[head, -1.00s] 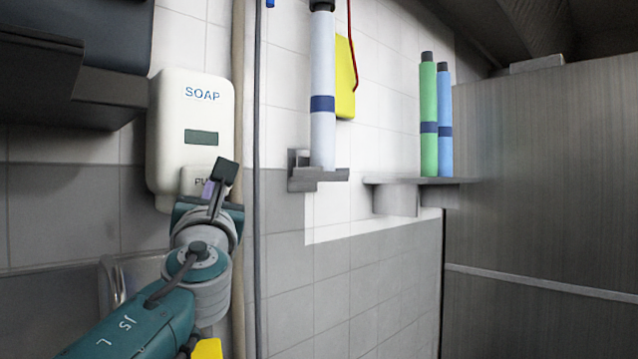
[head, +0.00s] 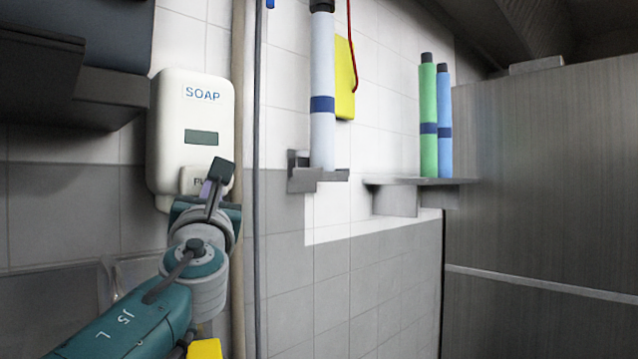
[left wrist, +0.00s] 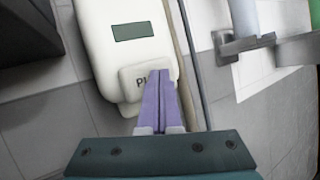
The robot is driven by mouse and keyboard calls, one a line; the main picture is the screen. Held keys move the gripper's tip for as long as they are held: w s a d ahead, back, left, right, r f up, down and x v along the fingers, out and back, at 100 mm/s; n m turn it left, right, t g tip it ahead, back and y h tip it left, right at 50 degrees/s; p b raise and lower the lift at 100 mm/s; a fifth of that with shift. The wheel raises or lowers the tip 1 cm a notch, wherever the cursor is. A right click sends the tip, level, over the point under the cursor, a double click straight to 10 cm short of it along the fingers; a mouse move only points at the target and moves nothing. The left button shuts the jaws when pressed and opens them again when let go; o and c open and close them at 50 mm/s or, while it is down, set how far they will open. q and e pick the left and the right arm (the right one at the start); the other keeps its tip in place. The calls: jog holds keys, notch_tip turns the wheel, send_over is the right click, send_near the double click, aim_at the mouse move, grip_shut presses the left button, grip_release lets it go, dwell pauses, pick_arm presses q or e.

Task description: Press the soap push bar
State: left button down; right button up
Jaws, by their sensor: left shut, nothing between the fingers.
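A white soap dispenser (head: 190,125) marked SOAP hangs on the tiled wall at the left in the head view. Its push bar (head: 190,178) is at the bottom front, partly hidden by my left gripper. My right gripper is not in view.
A dark cabinet or dispenser (head: 75,65) juts out at upper left. A vertical pipe (head: 243,280) runs just right of the soap dispenser. Wall brackets hold a white tube (head: 322,100) and green (head: 428,110) and blue tubes. A metal panel (head: 545,210) fills the right.

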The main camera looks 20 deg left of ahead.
pick_arm(q)
jog(key=shift+w+a, duration=0.2)
jog(key=shift+a, duration=0.35)
dwell(0.4)
jog(key=shift+d, duration=0.1)
jog(key=shift+s+d+p, duration=0.25)
jog(key=shift+d, duration=0.3)
jog(key=shift+s+d+p, duration=0.2)
jog(key=shift+s+d, duration=0.05)
jog(key=shift+d, duration=0.3)
jog(key=shift+s+d+p, duration=0.25)
jog(key=shift+s+d, duration=0.05)
jog(key=shift+d, duration=0.5)
jog(key=shift+s+d+p, duration=0.25)
jog(key=shift+s+d, duration=0.1)
jog(key=shift+d, duration=0.4)
jog(key=shift+s+d+p, duration=0.25)
jog(key=shift+s+d, duration=0.05)
jog(key=shift+d, duration=0.5)
